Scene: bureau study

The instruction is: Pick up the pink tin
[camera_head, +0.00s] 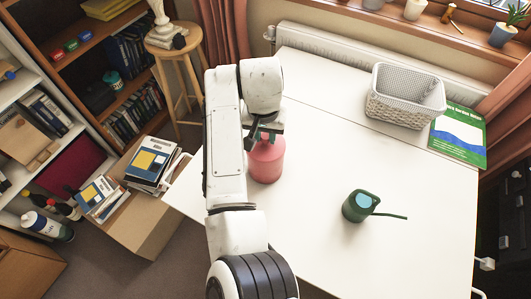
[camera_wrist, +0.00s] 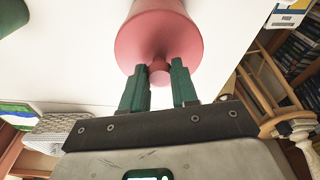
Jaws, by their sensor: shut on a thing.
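The pink tin (camera_head: 266,161) is a rounded pink body with a narrow knob on top. It stands at the left part of the white table in the head view, partly hidden by my arm. In the wrist view the tin (camera_wrist: 158,35) fills the top middle. My gripper (camera_wrist: 159,72) has its two green fingers on either side of the tin's small knob, shut on it. In the head view my gripper (camera_head: 264,133) is right above the tin. I cannot tell whether the tin touches the table.
A green watering can (camera_head: 357,207) stands on the white table (camera_head: 320,160) to the right of the tin. A white basket (camera_head: 405,97) and a green book (camera_head: 458,137) lie at the back right. Boxes of books (camera_head: 152,163) and a wooden stool (camera_head: 176,60) stand left of the table.

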